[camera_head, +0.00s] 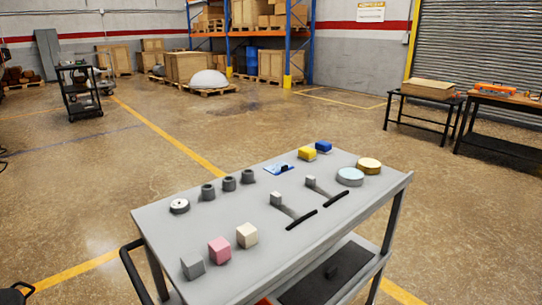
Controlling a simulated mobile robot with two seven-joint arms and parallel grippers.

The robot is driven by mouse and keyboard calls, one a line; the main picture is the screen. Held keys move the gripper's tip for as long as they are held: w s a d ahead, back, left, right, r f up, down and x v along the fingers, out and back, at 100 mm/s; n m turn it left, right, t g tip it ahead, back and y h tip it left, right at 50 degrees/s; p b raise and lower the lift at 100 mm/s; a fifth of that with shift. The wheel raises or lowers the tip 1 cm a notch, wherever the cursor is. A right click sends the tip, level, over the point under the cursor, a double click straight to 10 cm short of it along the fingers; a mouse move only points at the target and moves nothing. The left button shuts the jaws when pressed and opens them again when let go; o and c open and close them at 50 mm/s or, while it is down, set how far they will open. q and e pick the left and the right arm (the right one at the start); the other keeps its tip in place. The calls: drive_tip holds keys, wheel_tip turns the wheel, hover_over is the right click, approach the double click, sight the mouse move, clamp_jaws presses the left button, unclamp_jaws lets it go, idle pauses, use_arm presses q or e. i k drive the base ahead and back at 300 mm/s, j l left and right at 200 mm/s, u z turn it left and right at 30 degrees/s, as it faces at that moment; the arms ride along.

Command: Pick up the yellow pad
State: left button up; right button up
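A grey cart (300,246) stands in front of me with small items on its top. A round pad with a yellowish rim and pale top (369,165) lies near the cart's far right corner. A light blue round pad (350,177) lies beside it, nearer to me. A yellow block (307,154) sits near the far edge; I cannot tell from its shape whether it is also a pad. A dark part at the bottom left corner (17,293) may be my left gripper, cut off by the frame; its opening is unclear.
Near the yellow block are a blue block (323,146) and a flat blue item (279,168). Grey, pink and cream cubes (220,250), dark cylinders (229,183), a white-topped disc (180,206) and two black-handled tools (302,219) share the top. Open floor surrounds the cart.

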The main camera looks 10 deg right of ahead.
sight(306, 154)
drive_tip(key=l+u, duration=0.15)
drive_tip(key=u, duration=0.3)
drive_tip(key=k+l+u, duration=0.1)
drive_tip(key=u, duration=0.35)
drive_tip(key=k+l+u, duration=0.1)
drive_tip(key=u, duration=0.35)
drive_tip(key=k+l+u, duration=0.1)
drive_tip(key=u, duration=0.35)
drive_tip(key=k+l+u, duration=0.1)
drive_tip(key=u, duration=0.35)
drive_tip(key=k+u, duration=0.1)
drive_tip(key=u, duration=0.35)
drive_tip(key=k+l+u, duration=0.15)
drive_tip(key=k+u, duration=0.15)
drive_tip(key=u, duration=0.15)
drive_tip(key=k+l+u, duration=0.1)
drive_tip(key=k+u, duration=0.35)
drive_tip(key=k+l+z, duration=0.1)
drive_tip(key=k+z, duration=0.2)
drive_tip(key=k+l+z, duration=0.25)
drive_tip(key=k+j, duration=0.05)
drive_tip(key=k, duration=0.05)
